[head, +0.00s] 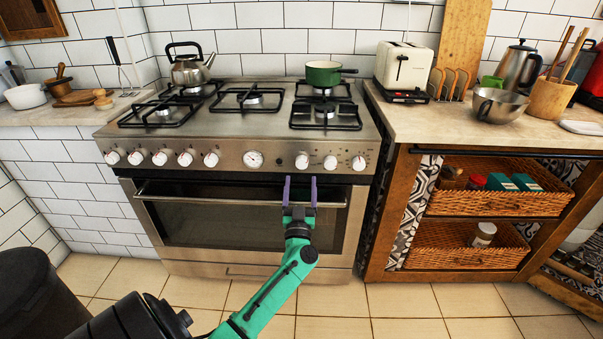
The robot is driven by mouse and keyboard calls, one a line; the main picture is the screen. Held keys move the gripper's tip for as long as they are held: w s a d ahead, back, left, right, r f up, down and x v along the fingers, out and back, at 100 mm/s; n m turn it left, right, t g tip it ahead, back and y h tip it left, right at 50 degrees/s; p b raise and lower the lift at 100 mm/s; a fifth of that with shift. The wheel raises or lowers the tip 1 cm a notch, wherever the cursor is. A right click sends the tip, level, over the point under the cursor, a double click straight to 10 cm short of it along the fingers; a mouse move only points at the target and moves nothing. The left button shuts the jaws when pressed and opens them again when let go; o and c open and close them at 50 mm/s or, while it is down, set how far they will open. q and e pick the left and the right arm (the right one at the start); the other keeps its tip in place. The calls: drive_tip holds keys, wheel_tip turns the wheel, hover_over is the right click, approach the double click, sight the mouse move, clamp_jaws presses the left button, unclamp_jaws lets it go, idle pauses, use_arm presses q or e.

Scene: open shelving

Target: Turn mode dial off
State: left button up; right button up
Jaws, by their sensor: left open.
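The stove (240,152) has a steel front panel with a row of white knobs. Several knobs are on the left of a round gauge (253,159), and three are on its right. The knob nearest the gauge on the right (302,161) has a darker orange-brown mark beside it. I cannot read which knob is the mode dial or its setting. My left gripper (300,181), with two purple fingers pointing up, is open and empty in front of the oven door's top, just below that right-hand knob. My right gripper is not in view.
The oven door handle (190,200) runs across just behind the gripper. A kettle (190,67) and a green pot (323,74) stand on the burners. A wooden shelf unit with wicker baskets (470,245) stands on the right.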

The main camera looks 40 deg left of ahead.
sight(302, 167)
use_arm(q)
drive_tip(key=x, duration=0.5)
drive_tip(key=shift+f+b, duration=0.15)
drive_tip(key=shift+b, duration=0.15)
drive_tip(key=shift+w+a, duration=0.1)
drive_tip(key=shift+w, duration=0.05)
clamp_jaws()
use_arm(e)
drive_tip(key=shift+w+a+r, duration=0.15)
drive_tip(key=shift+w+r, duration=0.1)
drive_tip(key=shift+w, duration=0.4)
